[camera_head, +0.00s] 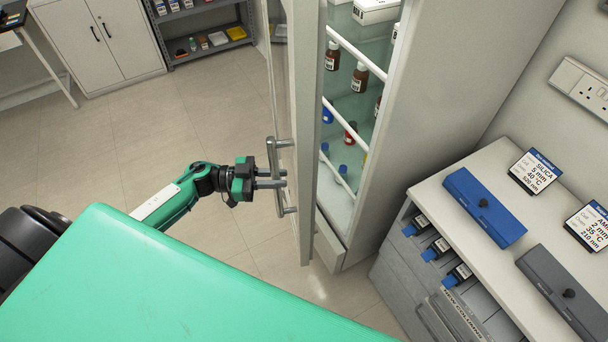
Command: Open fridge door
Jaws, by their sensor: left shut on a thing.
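The fridge (420,120) is a tall grey cabinet right of centre. Its door (301,120) is seen nearly edge-on and stands ajar, with shelves of brown bottles (360,77) showing behind it. A grey vertical bar handle (277,180) is on the door's left face. My left gripper (272,179) reaches in from the left and is shut on the handle. My right gripper is not in view.
A low grey cabinet with column drawers (432,243) and a blue box (484,207) stands right of the fridge. A grey cupboard (98,40) and a shelf rack (205,30) stand at the back left. The tiled floor (120,140) left of the door is clear.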

